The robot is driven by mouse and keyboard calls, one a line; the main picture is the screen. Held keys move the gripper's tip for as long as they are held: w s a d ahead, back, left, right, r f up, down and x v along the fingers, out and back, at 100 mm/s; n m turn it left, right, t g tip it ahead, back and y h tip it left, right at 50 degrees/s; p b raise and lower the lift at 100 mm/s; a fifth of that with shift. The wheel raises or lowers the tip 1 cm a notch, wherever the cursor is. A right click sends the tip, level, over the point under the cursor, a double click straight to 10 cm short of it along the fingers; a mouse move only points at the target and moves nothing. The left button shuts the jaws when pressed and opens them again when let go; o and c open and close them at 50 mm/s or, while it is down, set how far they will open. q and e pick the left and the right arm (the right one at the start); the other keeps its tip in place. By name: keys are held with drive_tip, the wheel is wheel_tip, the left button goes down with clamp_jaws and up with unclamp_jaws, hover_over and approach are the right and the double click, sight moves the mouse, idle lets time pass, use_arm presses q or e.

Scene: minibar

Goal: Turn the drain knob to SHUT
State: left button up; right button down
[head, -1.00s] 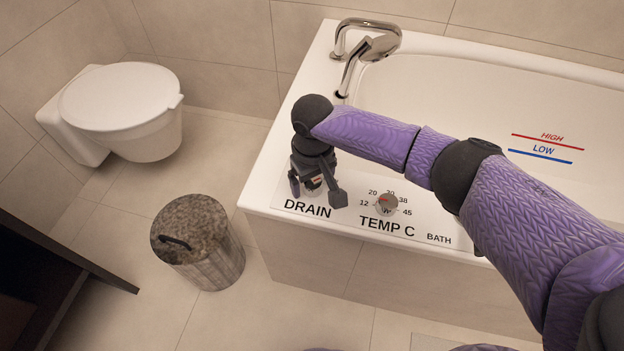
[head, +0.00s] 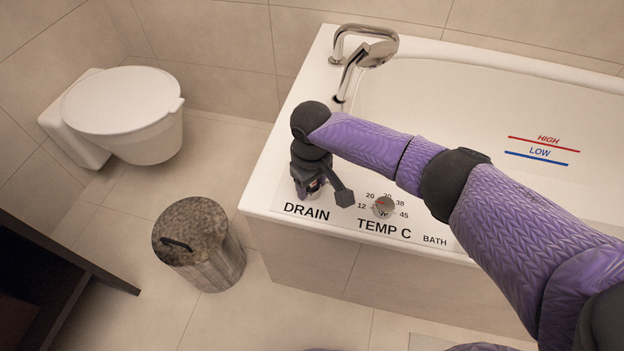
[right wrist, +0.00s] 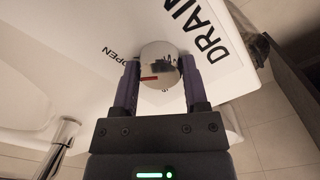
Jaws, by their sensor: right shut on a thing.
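The drain knob (right wrist: 160,60) is a round, shiny metal disc with a red mark, seen in the right wrist view between my fingers. The mark points left in that view, on the side where the word OPEN (right wrist: 119,53) is printed on the panel. The word SHUT is not visible. My right gripper (right wrist: 160,78) is shut on the knob, one finger on each side. In the head view my right gripper (head: 309,190) points down above the DRAIN label (head: 306,212) and hides the knob. My left gripper is not in view.
The temperature knob (head: 384,207) sits to the right on the same white bathtub (head: 262,190) edge. The faucet (head: 352,55) stands behind my right arm. A bin (head: 198,250) and a toilet (head: 125,105) stand to the left, with open floor between.

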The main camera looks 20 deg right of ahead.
drive_tip(key=n+p, duration=0.1)
drive_tip(key=n, duration=0.1)
drive_tip(key=shift+n, duration=0.3)
drive_tip(key=n, duration=0.3)
drive_tip(key=shift+n+p, duration=0.3)
drive_tip(key=shift+p, duration=0.1)
drive_tip(key=n, duration=0.2)
drive_tip(key=shift+n, duration=0.4)
drive_tip(key=n, duration=0.4)
drive_tip(key=shift+n, duration=1.2)
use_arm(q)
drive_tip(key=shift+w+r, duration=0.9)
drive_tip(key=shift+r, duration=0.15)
use_arm(e)
drive_tip(key=shift+n, duration=0.4)
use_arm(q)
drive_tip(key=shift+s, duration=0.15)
